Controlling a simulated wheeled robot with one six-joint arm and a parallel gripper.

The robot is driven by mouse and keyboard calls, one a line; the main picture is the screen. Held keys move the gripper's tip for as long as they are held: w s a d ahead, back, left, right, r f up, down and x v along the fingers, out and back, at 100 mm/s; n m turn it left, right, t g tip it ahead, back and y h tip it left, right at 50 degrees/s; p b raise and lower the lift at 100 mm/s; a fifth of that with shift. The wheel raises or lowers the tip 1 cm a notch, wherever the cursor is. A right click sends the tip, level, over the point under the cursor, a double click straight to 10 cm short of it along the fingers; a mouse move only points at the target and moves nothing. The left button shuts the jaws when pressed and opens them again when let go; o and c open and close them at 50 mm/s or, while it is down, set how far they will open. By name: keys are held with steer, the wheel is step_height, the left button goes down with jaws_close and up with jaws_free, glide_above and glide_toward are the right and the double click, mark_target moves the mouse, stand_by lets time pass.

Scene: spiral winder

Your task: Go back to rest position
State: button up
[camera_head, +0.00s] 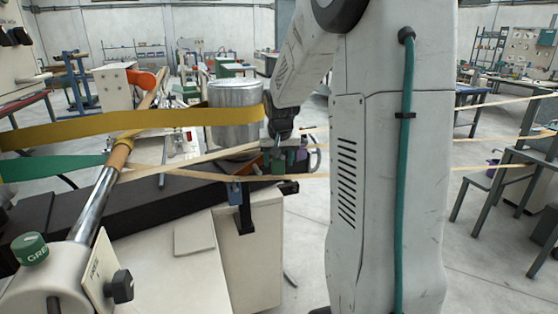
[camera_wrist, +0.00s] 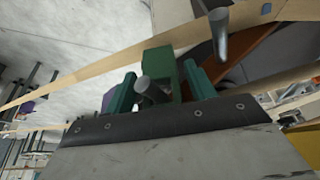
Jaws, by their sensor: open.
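My gripper (camera_head: 281,158) is at the end of my arm, low beside the right end of the winder and just right of the metal drum (camera_head: 236,108). In the wrist view, its two teal fingers (camera_wrist: 161,86) stand apart, so it is open. A green block (camera_wrist: 163,70) and a grey rounded peg (camera_wrist: 148,92) show between or just beyond the fingers; I cannot tell whether they touch. In the head view my arm's upper links hide part of the room behind.
Pale bands (camera_head: 480,105) stretch across the right side, and a wide yellow band (camera_head: 170,117) runs to the drum. A steel shaft (camera_head: 95,203) slants at the left.

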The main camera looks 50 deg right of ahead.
steer(key=v, duration=0.7)
steer(key=shift+r, duration=0.2)
steer(key=s+a+f+n+g+y, duration=0.1)
steer(key=s+a+n, duration=0.7)
steer(key=s+a, duration=1.6)
steer(key=a+g+y, duration=0.1)
steer(key=a, duration=0.3)
steer(key=shift+s+a+y, duration=0.25)
steer(key=shift+s+y, duration=0.15)
